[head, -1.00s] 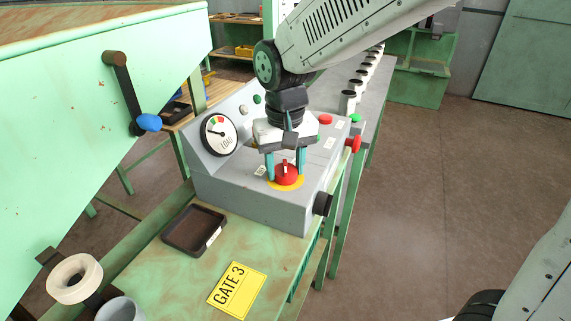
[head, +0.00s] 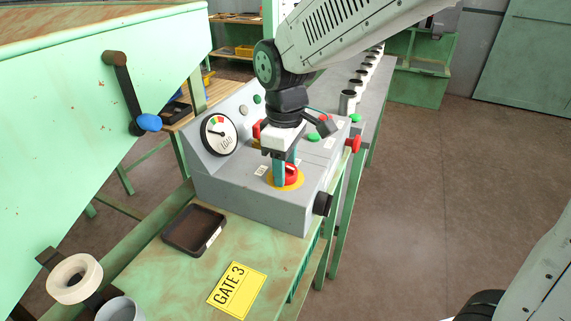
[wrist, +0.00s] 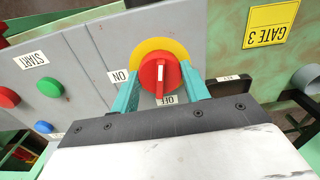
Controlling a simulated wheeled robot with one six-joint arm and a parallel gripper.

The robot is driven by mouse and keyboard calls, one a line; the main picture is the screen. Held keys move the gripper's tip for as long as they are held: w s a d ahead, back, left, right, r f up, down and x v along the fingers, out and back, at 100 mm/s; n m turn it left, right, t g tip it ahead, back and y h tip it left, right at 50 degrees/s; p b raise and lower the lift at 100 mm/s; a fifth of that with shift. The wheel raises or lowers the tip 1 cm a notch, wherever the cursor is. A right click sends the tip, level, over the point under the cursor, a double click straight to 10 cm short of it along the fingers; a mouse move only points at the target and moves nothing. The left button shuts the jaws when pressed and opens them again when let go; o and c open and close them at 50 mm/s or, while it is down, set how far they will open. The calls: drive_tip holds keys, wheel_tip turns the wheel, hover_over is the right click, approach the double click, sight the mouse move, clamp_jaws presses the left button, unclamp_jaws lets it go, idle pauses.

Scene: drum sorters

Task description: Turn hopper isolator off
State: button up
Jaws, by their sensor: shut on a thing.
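The hopper isolator is a red rotary knob (head: 291,176) on a yellow disc, on the top of a grey control box (head: 250,195). In the wrist view the knob (wrist: 158,78) has a white pointer line running toward the OFF label (wrist: 167,100). The ON label (wrist: 120,76) is to its left. My gripper (head: 284,177) points down at the knob. Its teal fingers are shut on the knob, one on each side, as the wrist view also shows (wrist: 161,88). In the head view the fingers partly hide the knob.
A LOAD gauge (head: 219,135) is on the box's sloped back. Green (wrist: 49,87), red (wrist: 8,97) and blue (wrist: 44,127) buttons sit near a START label. A dark tray (head: 194,230) and a yellow GATE 3 sign (head: 237,290) lie in front. A blue-handled crank (head: 149,122) is at left.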

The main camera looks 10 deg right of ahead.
drive_tip(key=shift+n, duration=0.6)
drive_tip(key=o, duration=1)
wheel_tip(320, 180, up, 8)
drive_tip(key=shift+f, duration=0.1)
